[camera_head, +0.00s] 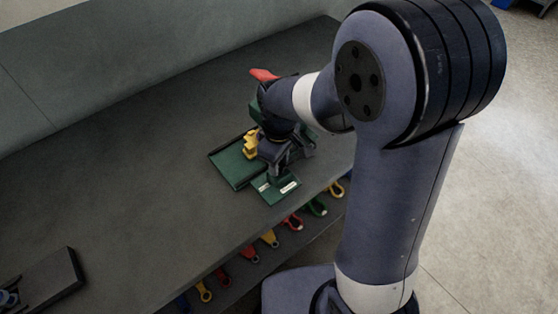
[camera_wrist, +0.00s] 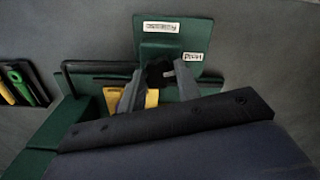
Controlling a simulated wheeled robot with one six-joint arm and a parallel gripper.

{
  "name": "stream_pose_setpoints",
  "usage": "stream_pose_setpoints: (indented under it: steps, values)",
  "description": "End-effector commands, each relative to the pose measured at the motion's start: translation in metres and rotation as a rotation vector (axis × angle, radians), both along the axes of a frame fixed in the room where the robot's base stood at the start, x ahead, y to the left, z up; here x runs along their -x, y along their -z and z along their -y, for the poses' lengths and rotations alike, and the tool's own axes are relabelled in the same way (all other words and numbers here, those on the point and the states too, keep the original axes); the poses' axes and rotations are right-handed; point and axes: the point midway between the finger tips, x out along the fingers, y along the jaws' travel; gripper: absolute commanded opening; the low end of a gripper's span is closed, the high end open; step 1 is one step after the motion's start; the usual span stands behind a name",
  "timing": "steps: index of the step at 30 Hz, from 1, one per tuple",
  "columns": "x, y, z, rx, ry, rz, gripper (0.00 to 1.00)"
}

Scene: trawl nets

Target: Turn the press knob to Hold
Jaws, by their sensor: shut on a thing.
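The green press stands on a dark bench, and its green plate (camera_head: 275,188) with two white labels lies at its front. In the wrist view the same plate (camera_wrist: 176,36) shows at the top, with one label at its upper edge and one at its right. I cannot read either label surely. The black press knob (camera_wrist: 157,71) sits by the plate between the fingers of my gripper (camera_wrist: 153,82). My gripper is shut on it. In the head view my wrist hides the knob and most of my gripper (camera_head: 275,170).
A yellow part (camera_head: 250,144) and a green tray (camera_head: 234,162) are close beside my gripper. A red piece (camera_head: 264,75) rises behind my wrist. Several coloured tools (camera_head: 270,238) hang below the bench's front edge. A dark block (camera_head: 45,283) lies at lower left; the bench between is clear.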

Motion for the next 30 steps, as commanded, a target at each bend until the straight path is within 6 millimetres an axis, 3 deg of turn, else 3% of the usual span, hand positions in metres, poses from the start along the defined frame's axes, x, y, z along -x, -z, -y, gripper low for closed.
stream_pose_setpoints:
  steps: [12, 30]
  values:
    - [-0.0005, -0.0006, -0.0001, 0.000, 0.273, 0.001, 0.09]
    - [-0.0006, -0.0009, -0.0002, -0.001, 0.353, 0.002, 0.09]
